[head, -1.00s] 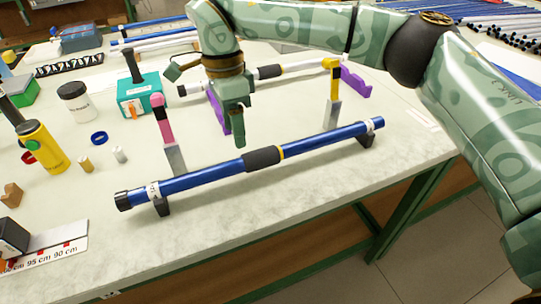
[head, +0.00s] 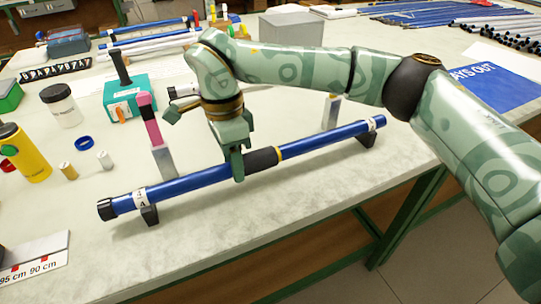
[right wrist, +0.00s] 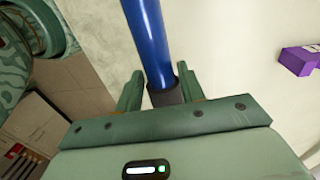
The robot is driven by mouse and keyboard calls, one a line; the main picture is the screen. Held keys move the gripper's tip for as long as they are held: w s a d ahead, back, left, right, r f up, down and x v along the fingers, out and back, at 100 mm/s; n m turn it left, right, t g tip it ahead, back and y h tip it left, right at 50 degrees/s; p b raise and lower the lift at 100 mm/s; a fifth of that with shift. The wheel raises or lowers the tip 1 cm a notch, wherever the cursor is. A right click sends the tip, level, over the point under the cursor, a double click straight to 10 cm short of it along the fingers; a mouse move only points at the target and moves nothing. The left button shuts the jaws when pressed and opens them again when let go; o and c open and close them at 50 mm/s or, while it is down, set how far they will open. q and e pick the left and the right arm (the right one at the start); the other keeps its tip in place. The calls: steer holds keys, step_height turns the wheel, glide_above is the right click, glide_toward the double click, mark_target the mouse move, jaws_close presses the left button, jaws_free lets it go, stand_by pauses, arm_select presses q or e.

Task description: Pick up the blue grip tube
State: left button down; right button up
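The blue grip tube (head: 195,185) is a long blue rod with a black foam grip (head: 262,158) in its middle and a black cap at its left end. It lies across two low dark supports near the front of the table. My right gripper (head: 238,172) is down at the tube, just left of the foam grip's middle. In the right wrist view the blue tube (right wrist: 148,40) and its black grip pass between my right fingers (right wrist: 160,85); whether they press on it is unclear. My left gripper is not in view.
A pink-topped upright holder (head: 153,125) stands just behind the tube. A teal box (head: 130,98), a yellow bottle (head: 25,155), a white jar (head: 60,104) and small cylinders are at left. The tabletop right of the tube is mostly clear.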

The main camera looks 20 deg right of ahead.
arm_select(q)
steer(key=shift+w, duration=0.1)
arm_select(e)
steer(key=shift+r, duration=0.1)
